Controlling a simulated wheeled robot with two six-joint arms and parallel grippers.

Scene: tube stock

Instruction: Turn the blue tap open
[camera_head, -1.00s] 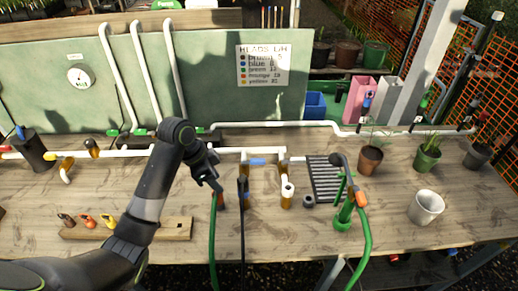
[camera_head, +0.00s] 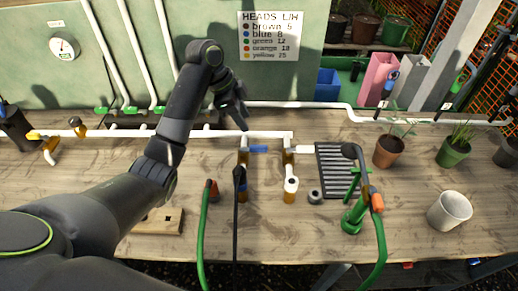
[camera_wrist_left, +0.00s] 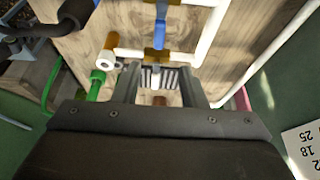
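The blue tap (camera_head: 259,149) has a blue lever lying along the white pipe, on a brass body, at mid-bench in the head view. In the left wrist view the blue lever (camera_wrist_left: 160,36) shows upright in the picture, just beyond the fingertips. My left gripper (camera_head: 241,118) is above and slightly behind the blue tap, apart from it. In the left wrist view its two fingers (camera_wrist_left: 160,78) are spread with a gap between them and nothing held. My right gripper is not in view.
A white pipe (camera_head: 190,133) runs across the bench. Plant pots (camera_head: 389,151) and a white pot (camera_head: 449,210) stand right.

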